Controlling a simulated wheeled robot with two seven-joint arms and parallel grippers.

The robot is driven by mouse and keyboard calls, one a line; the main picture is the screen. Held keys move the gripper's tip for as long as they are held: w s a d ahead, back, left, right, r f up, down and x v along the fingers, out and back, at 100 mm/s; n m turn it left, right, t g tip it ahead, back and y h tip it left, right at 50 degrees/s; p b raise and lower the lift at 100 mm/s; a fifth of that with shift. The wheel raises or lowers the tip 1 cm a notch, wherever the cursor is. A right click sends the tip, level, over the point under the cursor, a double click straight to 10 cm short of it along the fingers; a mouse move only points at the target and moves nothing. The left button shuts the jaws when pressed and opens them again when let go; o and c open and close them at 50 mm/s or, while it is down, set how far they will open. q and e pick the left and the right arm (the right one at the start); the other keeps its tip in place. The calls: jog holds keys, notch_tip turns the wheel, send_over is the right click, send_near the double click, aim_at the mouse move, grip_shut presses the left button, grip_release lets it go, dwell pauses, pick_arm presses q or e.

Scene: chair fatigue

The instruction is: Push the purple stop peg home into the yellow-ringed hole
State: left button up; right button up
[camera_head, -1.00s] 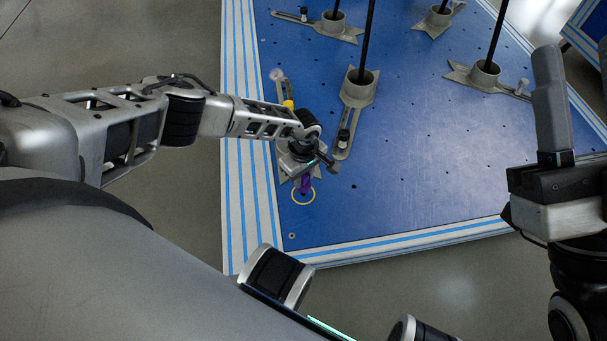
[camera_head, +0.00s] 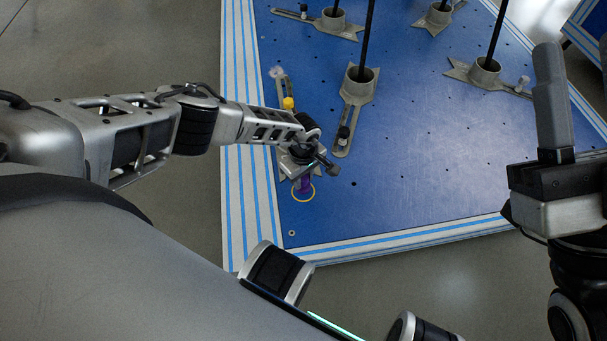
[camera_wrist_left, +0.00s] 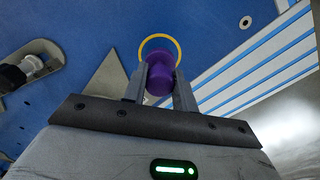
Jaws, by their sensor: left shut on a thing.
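The purple stop peg (camera_wrist_left: 160,80) sits between the two fingers of my left gripper (camera_wrist_left: 159,88) in the left wrist view, and the gripper is shut on it. The yellow ring (camera_wrist_left: 147,42) shows around and just beyond the peg. In the head view my left gripper (camera_head: 306,172) is low over the near left part of the blue board, with a bit of the purple peg (camera_head: 305,186) below it at the yellow ring (camera_head: 303,202). The peg's lower end and the hole are hidden. My right gripper (camera_head: 580,100) is at the right edge, empty, its fingers apart.
The blue board (camera_head: 430,180) has small holes and a white-and-blue striped border (camera_head: 240,190). A grey clamp with a black rod (camera_head: 358,90) stands to the right of my left gripper, and several more clamps are farther back. A yellow knob (camera_head: 288,103) is behind my left wrist.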

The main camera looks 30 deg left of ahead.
pick_arm(q)
jog(key=shift+f, duration=1)
jog(key=o, duration=1)
jog(key=shift+r, duration=0.15)
notch_tip(320, 180, up, 5)
jog(key=p, duration=0.4)
notch_tip(320, 180, up, 4)
jog(key=p, duration=0.3)
jog(key=shift+r+p, duration=0.2)
jog(key=shift+p, duration=0.2)
notch_tip(320, 180, up, 6)
jog(key=p, duration=0.3)
jog(key=shift+r+p, duration=0.1)
jog(key=shift+p, duration=0.3)
pick_arm(e)
notch_tip(320, 180, down, 12)
jog(key=m+g+h, duration=0.5)
jog(key=m+h, duration=0.4)
jog(key=shift+s+d+f+g, duration=0.2)
jog(key=shift+s+d+g, duration=0.1)
jog(key=shift+s, duration=0.1)
